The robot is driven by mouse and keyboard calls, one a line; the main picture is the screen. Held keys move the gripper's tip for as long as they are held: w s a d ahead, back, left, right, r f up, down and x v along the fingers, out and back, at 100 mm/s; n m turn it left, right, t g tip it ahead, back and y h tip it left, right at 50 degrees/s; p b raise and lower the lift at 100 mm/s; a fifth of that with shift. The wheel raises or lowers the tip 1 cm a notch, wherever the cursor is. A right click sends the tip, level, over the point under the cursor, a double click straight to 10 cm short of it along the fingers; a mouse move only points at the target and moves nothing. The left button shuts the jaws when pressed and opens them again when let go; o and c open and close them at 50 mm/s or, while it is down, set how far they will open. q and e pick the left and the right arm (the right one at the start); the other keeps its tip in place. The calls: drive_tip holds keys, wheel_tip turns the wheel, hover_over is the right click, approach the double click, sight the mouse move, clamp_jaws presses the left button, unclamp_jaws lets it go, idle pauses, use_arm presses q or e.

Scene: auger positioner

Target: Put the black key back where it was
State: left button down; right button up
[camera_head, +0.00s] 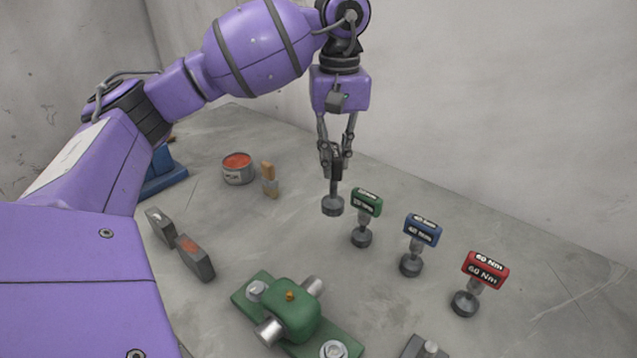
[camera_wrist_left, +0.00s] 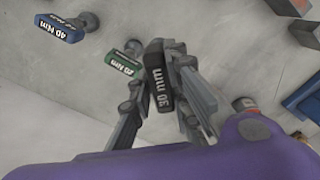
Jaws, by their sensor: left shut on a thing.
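The black key (camera_head: 336,171) hangs upright in my left gripper (camera_head: 336,158), its grey round socket end (camera_head: 332,205) pointing down. The gripper is shut on this handle. The socket end is near the table, just left of and behind the green key (camera_head: 366,202); I cannot tell whether it touches the surface. My right gripper is not in view.
A blue key (camera_head: 422,230) and a red key (camera_head: 485,270) stand in a row with the green one. A green bolted fixture (camera_head: 295,315) is in front.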

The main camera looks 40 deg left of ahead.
use_arm(q)
drive_tip(key=w+a+f+p, duration=0.1)
drive_tip(key=w+a+f, duration=0.5)
drive_tip(key=f, duration=0.5)
drive_tip(key=shift+w+a+f, duration=0.15)
drive_tip(key=shift+w+a, duration=0.15)
drive_tip(key=shift+a, duration=0.75)
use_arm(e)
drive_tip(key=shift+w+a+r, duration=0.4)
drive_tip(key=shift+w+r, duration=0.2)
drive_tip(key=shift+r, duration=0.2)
use_arm(q)
drive_tip(key=shift+f, duration=0.15)
drive_tip(key=c, duration=2.1)
unclamp_jaws()
drive_tip(key=shift+f, duration=0.15)
drive_tip(key=o, duration=0.5)
drive_tip(key=shift+c, duration=0.2)
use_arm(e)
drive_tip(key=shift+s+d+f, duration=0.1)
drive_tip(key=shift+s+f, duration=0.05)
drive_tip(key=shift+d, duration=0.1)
